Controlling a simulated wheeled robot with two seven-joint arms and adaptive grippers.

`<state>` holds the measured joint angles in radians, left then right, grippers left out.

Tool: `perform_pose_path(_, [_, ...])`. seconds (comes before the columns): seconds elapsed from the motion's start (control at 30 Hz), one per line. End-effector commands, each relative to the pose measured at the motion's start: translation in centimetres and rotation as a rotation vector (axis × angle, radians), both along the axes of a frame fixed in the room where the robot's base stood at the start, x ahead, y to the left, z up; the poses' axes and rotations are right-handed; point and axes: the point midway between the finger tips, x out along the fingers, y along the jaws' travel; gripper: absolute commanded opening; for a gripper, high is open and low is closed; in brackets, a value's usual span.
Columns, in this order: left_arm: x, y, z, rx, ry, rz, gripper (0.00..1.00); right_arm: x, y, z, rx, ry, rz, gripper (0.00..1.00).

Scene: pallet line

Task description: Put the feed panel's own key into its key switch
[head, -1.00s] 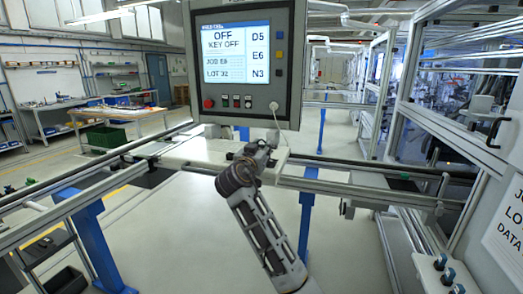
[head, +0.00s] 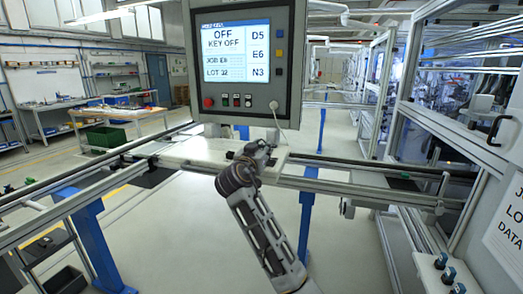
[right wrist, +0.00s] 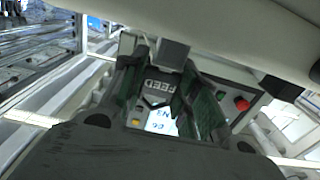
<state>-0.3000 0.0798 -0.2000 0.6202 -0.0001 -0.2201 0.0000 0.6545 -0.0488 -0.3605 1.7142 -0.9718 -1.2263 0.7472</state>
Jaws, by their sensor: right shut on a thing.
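The feed panel (head: 242,110) is a grey box with a lit screen (head: 236,50) reading OFF and KEY OFF. Its lower strip has a red button (head: 208,103) and several small controls (head: 237,101); I cannot tell which is the key switch. My right gripper (head: 265,148) is below the panel, in front of the white ledge. In the right wrist view my right gripper (right wrist: 165,92) is shut on a dark piece marked FEED (right wrist: 152,87), apparently the key. Its tip is hard to make out. The left gripper is not in view.
A round fitting (head: 273,105) with a hanging pale cord is at the panel's lower right. A white ledge (head: 205,150) and metal rails (head: 330,186) run below the panel. A glazed machine frame (head: 455,130) stands at right. A green crate (head: 106,137) is at left.

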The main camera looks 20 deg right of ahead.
Motion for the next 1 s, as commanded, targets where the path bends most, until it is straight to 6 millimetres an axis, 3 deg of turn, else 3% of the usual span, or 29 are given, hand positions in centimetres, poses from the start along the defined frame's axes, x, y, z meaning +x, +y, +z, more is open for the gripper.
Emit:
perform_pose_path(0.87, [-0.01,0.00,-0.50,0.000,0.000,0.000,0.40,0.00,0.00,-0.17,0.000,0.000,0.000,0.10])
perform_pose_path(0.9, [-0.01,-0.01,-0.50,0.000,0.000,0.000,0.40,0.00,0.00,-0.17,0.000,0.000,0.000,0.33])
perform_pose_path(1.0, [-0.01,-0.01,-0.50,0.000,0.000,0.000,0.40,0.00,0.00,-0.17,0.000,0.000,0.000,0.46])
